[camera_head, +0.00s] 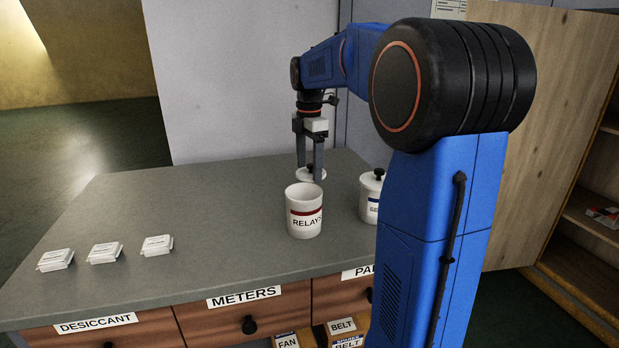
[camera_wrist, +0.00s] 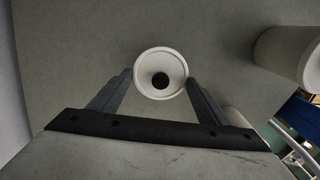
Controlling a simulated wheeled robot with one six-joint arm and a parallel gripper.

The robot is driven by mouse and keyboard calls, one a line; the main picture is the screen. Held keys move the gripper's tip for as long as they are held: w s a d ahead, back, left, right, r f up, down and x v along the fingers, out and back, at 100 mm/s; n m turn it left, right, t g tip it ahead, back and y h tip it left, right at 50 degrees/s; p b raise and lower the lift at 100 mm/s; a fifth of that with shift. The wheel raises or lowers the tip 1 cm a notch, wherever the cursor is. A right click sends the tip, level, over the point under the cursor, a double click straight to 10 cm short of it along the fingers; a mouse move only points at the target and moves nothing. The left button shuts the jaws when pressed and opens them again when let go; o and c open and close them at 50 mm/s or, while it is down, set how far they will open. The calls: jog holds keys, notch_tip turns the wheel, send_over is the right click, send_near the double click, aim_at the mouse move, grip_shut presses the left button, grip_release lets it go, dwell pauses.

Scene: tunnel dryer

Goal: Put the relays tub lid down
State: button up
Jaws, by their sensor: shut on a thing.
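The white relays tub (camera_head: 303,222), with a red band and a RELAYS label, stands upright and uncovered on the grey counter. Its round white lid (camera_head: 311,177) with a dark knob shows just behind the tub. My gripper (camera_head: 310,170) points down and is shut on the lid, one finger on each side of it. In the wrist view the lid (camera_wrist: 146,90) lies between my fingertips (camera_wrist: 160,80), knob facing the camera. The lid is at or close above the counter; I cannot tell if it touches.
A second white tub (camera_head: 369,200), lidded with a dark knob, stands to the right, partly hidden by my arm. Several small white boxes (camera_head: 105,252) lie at the left of the counter (camera_head: 215,220). The counter between is clear. Labelled drawers (camera_head: 245,315) are below.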

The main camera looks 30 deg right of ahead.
aim_at(309, 170)
jog(key=shift+f, duration=1.95)
jog(key=shift+f, duration=0.15)
jog(key=o, duration=1)
notch_tip(309, 170, up, 12)
jog(key=shift+r, duration=0.15)
